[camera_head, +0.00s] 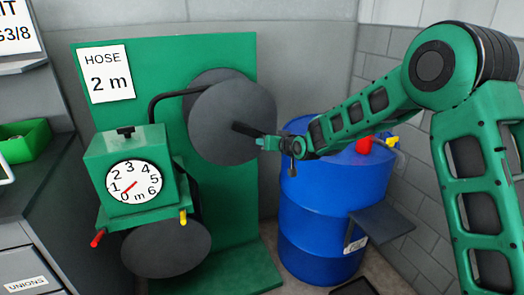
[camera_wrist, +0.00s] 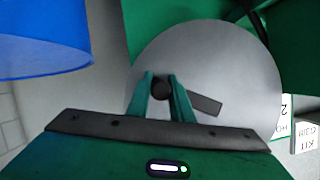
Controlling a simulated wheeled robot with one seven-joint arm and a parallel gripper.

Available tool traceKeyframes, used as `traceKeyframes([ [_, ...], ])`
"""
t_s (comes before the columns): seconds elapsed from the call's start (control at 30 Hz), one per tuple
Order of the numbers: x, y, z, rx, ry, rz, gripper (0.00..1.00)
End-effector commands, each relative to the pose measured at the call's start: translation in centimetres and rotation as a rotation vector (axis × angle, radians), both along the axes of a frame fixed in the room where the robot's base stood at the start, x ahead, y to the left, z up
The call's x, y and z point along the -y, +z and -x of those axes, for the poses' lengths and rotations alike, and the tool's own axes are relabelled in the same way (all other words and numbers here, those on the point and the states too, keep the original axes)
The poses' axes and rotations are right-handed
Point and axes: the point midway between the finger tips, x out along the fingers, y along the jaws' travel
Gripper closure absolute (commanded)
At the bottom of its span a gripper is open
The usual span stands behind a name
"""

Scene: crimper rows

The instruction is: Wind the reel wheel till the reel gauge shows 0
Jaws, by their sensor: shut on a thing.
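The reel wheel (camera_head: 225,108) is a dark grey disc on a green upright panel, with a second disc edge behind it. In the wrist view the wheel (camera_wrist: 235,70) fills the upper middle, with a dark bar lying on its face. The reel gauge (camera_head: 148,178) is a white dial marked 0 to 6 m on a green box. Its red needle points to the lower left, close to the 0 and 1 marks; the exact reading is hard to tell. My gripper (camera_head: 264,143) is shut on the wheel's dark handle (camera_wrist: 163,88), its two fingers on either side of it.
A sign (camera_head: 107,73) reads HOSE 2 m. A blue barrel (camera_head: 335,215) stands right of the panel, under my arm, with red and yellow fittings on top. A green bin (camera_head: 25,142) sits on a counter at left. A dark lower disc (camera_head: 166,247) is below the gauge.

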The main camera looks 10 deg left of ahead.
Motion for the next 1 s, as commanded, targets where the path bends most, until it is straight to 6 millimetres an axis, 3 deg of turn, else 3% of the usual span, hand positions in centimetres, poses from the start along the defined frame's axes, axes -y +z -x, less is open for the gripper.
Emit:
traceKeyframes([
  [0.5, 1.7, 4.1, -0.9, 0.193, -0.006, 0.36, 1.0],
  [1.0, 1.9, 5.5, -1.0, 0.25, -0.007, 0.465, 1.0],
])
